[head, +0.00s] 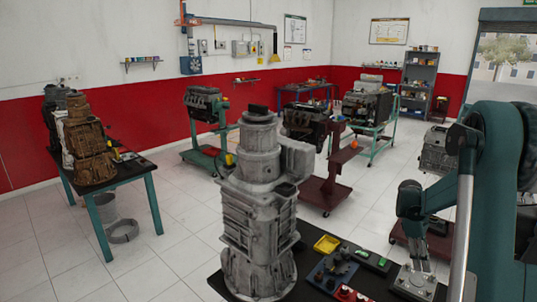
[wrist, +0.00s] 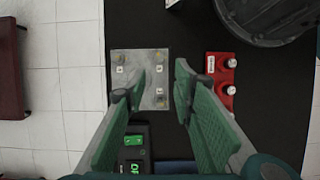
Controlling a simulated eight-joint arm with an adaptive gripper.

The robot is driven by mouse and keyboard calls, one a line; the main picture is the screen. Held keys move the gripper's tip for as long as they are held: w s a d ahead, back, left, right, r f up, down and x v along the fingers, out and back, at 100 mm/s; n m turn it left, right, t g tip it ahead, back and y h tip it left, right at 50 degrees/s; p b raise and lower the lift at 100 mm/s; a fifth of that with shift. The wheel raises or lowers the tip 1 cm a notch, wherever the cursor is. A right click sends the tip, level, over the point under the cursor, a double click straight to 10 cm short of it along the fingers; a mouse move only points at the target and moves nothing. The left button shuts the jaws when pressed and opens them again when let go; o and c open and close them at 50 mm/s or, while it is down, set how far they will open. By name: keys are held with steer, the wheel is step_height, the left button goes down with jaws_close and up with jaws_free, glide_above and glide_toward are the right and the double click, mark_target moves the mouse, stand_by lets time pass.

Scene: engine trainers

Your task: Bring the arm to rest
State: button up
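My gripper (wrist: 159,84) is open in the wrist view, its two green fingers apart with nothing seen between them but the grey metal plate (wrist: 150,62) below. The plate has labelled brass-coloured points and lies on the black tabletop. In the head view my arm hangs down at the right, and my gripper (head: 418,264) is over or close to the plate (head: 412,284) near the table's front right. The gap between fingertips and plate cannot be told.
A tall grey gearbox casing (head: 262,215) stands on the black table (head: 224,283). A red box with knobs (wrist: 222,78) and a black device with a green display (wrist: 135,158) flank the plate. A yellow tray (head: 326,244) and a blue block (head: 325,275) lie nearby.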

steer(key=s+a+r+m+t, duration=0.2)
steer(key=s+a+r+t, duration=0.15)
steer(key=a+r, duration=0.7)
steer(key=s+a+r+m+t, duration=0.2)
steer(key=s+a+r, duration=0.45)
steer(key=a, duration=0.75)
steer(key=s+a+r+m+t+y, duration=0.2)
steer(key=s+a+m+t+y, duration=0.1)
steer(key=s+a, duration=1.5)
steer(key=shift+s+a+m+t+b, duration=0.25)
steer(key=shift+a+m+t+b, duration=0.15)
steer(key=shift+a+m+t, duration=0.5)
steer(key=shift+f, duration=0.1)
step_height(320, 180, down, 16)
steer(key=b, duration=1.6)
